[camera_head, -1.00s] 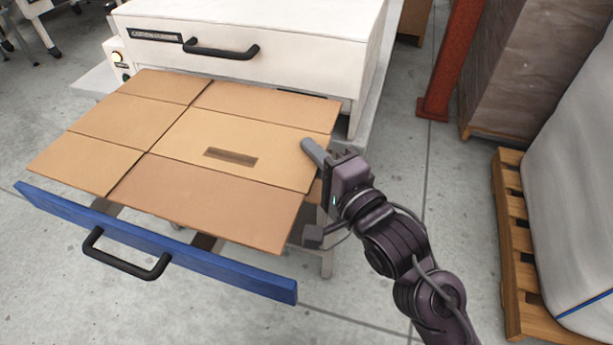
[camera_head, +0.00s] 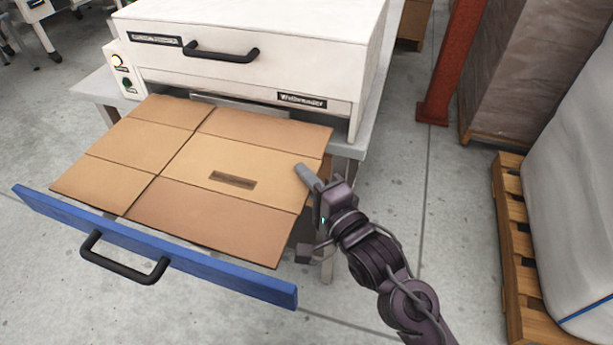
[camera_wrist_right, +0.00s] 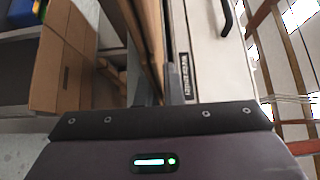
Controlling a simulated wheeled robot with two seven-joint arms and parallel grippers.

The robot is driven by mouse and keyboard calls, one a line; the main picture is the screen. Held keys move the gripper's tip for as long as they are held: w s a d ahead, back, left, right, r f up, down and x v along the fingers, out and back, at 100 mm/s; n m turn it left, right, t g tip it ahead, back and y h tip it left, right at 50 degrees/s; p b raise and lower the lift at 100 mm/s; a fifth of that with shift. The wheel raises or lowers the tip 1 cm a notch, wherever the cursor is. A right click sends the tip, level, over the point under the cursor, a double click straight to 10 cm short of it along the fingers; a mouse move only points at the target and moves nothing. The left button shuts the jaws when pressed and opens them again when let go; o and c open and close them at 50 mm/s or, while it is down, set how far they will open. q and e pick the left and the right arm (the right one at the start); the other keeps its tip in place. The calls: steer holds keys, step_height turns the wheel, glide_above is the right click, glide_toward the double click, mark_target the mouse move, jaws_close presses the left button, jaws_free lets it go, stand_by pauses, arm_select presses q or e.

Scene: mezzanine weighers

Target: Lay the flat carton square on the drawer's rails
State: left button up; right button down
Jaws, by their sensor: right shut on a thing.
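The flat brown carton (camera_head: 175,212), creased into panels with a dark slot, spreads level over the open drawer. The drawer's blue front (camera_head: 150,245) with its black handle runs along the near side. The carton hides nearly all of the rails, and I cannot tell whether it touches them. My right gripper (camera_head: 308,178) is shut on the carton's right edge; one grey finger lies over its top. In the right wrist view, a thin brown edge (camera_wrist_right: 148,40) runs between the fingers. My left gripper is not in view.
The white machine (camera_head: 250,60) stands behind the drawer on a grey table. A red post (camera_head: 447,60) and wooden pallet (camera_head: 515,245) with a wrapped load stand at right. Bare floor lies between.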

steer(key=shift+f, duration=0.1)
steer(key=c, duration=1.6)
jaws_free()
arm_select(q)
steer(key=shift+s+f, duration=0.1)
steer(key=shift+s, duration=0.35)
arm_select(e)
steer(key=shift+o, duration=0.2)
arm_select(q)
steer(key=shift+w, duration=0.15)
